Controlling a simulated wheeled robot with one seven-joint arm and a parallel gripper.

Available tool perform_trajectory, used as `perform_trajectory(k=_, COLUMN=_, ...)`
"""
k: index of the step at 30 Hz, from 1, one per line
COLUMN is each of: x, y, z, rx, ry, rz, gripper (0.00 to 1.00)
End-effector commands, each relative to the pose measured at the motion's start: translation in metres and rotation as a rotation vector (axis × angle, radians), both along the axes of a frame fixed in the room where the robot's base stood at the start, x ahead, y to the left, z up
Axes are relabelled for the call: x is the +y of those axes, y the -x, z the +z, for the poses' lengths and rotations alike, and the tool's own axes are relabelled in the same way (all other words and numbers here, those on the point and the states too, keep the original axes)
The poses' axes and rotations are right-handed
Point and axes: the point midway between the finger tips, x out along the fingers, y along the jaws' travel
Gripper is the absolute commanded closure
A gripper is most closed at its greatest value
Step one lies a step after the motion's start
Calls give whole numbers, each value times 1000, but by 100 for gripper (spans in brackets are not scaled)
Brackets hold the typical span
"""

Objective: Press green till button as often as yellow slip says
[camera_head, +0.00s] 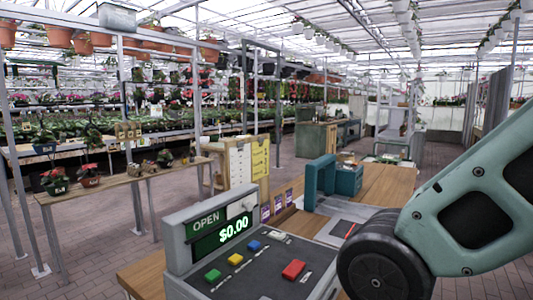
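The grey till (181,243) stands on the wooden counter in the lower middle. Its display (233,230) reads $0.00 in green, with an OPEN sign (205,222) above it. The green button (213,276) is at the left of the sloped dark key panel. A yellow button (235,259), a blue button (254,245) and a larger red button (293,269) share the panel. I cannot make out a yellow slip with readable writing. My arm enters from the right, over the counter right of the till; my gripper is not in view.
A wooden counter (385,184) runs back behind the till, with a teal object (320,181) on it. Small purple cards (277,204) stand behind the till. A white and yellow drawer unit (239,164) is farther back. A plant bench (125,183) is at left, with brick floor between.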

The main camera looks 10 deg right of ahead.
Motion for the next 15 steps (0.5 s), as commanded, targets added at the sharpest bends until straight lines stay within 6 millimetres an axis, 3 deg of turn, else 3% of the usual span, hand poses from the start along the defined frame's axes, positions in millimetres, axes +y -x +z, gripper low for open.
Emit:
perform_trajectory(k=9, x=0, y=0, z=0, rx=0, ry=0, rz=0, gripper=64)
perform_trajectory(k=13, x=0, y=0, z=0, rx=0, ry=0, rz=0, gripper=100)
perform_trajectory(k=15, x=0, y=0, z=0, rx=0, ry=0, rz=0, gripper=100)
